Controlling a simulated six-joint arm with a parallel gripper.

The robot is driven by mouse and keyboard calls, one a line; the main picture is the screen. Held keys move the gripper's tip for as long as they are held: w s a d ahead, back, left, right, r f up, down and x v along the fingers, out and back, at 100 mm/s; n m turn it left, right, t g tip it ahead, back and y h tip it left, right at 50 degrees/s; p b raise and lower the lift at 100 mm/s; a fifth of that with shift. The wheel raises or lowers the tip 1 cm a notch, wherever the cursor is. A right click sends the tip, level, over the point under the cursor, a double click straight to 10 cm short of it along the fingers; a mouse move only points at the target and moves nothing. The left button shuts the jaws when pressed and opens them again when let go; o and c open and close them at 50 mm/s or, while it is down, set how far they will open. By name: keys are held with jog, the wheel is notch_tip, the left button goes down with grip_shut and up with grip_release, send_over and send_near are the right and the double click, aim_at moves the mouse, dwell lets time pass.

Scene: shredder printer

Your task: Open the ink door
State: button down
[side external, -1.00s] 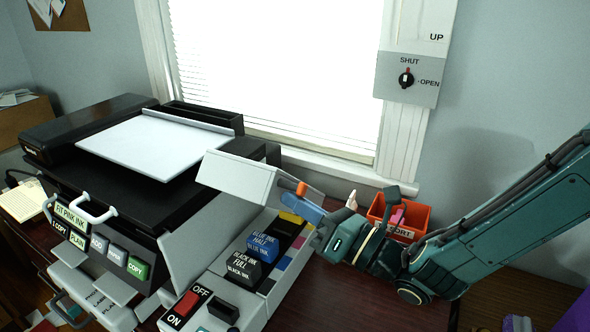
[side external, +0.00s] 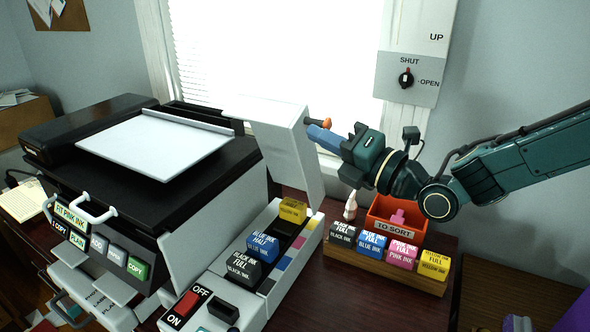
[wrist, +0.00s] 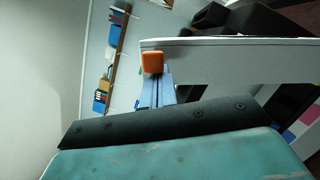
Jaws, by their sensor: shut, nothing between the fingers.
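The ink door (side external: 288,150) is a pale grey panel, swung up and standing nearly upright over the ink bay (side external: 262,285). Its small orange knob (side external: 322,122) is at the upper right edge. My gripper (side external: 312,131) is shut and empty, with its blue fingertips at the door's edge just below the knob. In the wrist view the orange knob (wrist: 152,62) sits at the tips of my closed blue fingers (wrist: 155,88), by the end of the door (wrist: 235,46); exact contact is hard to tell. Yellow (side external: 292,211), blue (side external: 262,246) and black (side external: 243,266) cartridges show in the bay.
The black printer (side external: 155,150) stands left of the bay. A wooden rack (side external: 385,277) with several full cartridges and an orange "to sort" bin (side external: 385,212) stand to the right, below my arm. The window and a wall switch (side external: 406,80) are behind.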

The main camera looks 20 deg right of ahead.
jog(key=w+d+r+m+h, duration=0.1)
jog(key=w+d+r+m, duration=0.3)
jog(key=w+d, duration=0.5)
jog(key=shift+w+d+m+g, duration=0.3)
jog(key=shift+d+m+g, duration=0.1)
jog(key=shift+m, duration=0.9)
jog(key=v, duration=1)
jog(key=shift+s+r, duration=0.1)
jog(key=shift+s, duration=0.1)
